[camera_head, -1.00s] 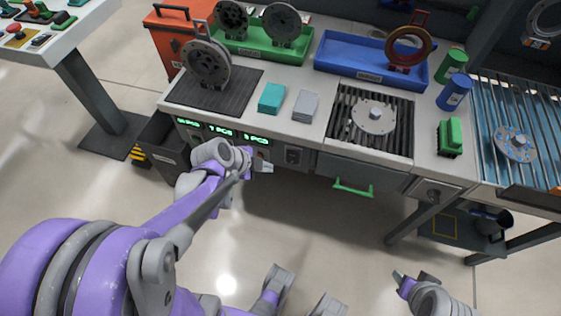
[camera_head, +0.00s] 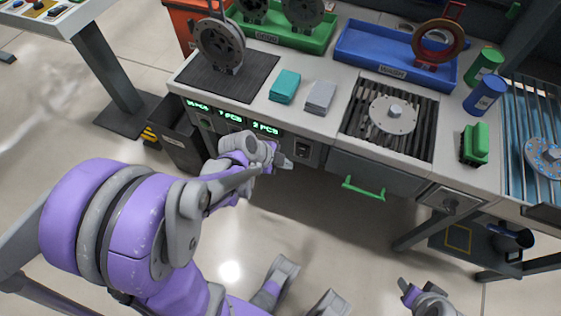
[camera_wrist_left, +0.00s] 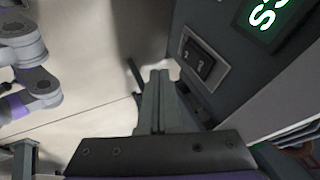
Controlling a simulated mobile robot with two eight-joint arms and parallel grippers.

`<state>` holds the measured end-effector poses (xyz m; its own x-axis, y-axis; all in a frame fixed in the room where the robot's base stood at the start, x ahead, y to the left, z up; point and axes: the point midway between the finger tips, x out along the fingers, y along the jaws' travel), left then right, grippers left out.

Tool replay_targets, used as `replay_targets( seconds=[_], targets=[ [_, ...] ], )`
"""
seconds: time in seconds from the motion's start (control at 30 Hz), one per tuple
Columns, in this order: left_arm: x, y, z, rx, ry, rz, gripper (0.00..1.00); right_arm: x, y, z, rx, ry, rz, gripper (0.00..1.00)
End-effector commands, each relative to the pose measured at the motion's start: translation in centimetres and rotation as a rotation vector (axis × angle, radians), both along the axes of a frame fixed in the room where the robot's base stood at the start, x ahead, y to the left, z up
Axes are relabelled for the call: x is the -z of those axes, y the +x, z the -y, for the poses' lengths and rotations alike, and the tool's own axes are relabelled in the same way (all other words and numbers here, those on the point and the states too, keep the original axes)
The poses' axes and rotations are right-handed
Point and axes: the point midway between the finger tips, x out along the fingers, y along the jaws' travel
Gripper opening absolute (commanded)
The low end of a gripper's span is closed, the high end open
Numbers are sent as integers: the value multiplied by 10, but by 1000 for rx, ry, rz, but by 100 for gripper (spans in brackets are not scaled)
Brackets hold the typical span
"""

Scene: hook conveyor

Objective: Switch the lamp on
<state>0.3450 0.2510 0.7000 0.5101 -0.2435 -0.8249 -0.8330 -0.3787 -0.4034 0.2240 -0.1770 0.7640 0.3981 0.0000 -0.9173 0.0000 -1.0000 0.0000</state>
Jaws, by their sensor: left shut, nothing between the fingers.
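A dark rocker switch (camera_head: 302,149) sits in a plate on the front panel of the workbench, right of the green digit displays. It also shows close up in the left wrist view (camera_wrist_left: 198,60). My left gripper (camera_head: 284,161) is shut and empty, just left of and a little below the switch. In the left wrist view its closed fingers (camera_wrist_left: 158,82) are beside the switch plate, apart from it. My right gripper (camera_head: 418,288) is open and empty, low at the right, far from the bench. I cannot make out a lamp in these views.
The bench top (camera_head: 330,128) overhangs the panel. A drawer with a green handle (camera_head: 363,188) is to the right of the switch. A dark bin (camera_head: 180,145) stands left. The floor in front of the bench is clear.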

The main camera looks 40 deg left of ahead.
Motion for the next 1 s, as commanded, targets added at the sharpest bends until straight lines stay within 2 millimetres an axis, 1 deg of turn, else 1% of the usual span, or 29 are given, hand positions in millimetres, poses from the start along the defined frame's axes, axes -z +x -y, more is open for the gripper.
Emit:
replay_targets(
  seconds=[0.03, 0.13, 0.17, 0.2, 0.3, 0.4, 0.57, 0.87, 1.0],
  targets=[
    [14, 6, 4, 3, 0, -2, 0, 9, 0, 0, 0, 0, -3, 50],
    [30, 17, 8, 3, 1, -1, 0, 17, 1, 0, 0, 0, -6, 50],
    [33, 20, 9, 2, 1, -1, 0, 19, 1, 0, 0, 0, -6, 50],
    [31, 28, 6, 0, 0, -1, 0, 18, 1, 0, 0, 0, -6, 50],
    [32, 41, 2, 0, 0, -1, 0, 20, 1, 0, 0, 0, -7, 50],
    [32, 49, 0, 0, -1, -1, 0, 21, 1, 0, 0, 0, -7, 50],
    [33, 54, -1, -1, -1, 0, 0, 21, 1, 0, 0, 0, -8, 50],
    [33, 55, -1, 0, 1, 4, 0, 22, 1, 0, 0, 0, -8, 50],
    [38, 59, -2, 0, 18, 80, 0, 28, 2, 0, 0, 0, -10, 50]
  ],
)
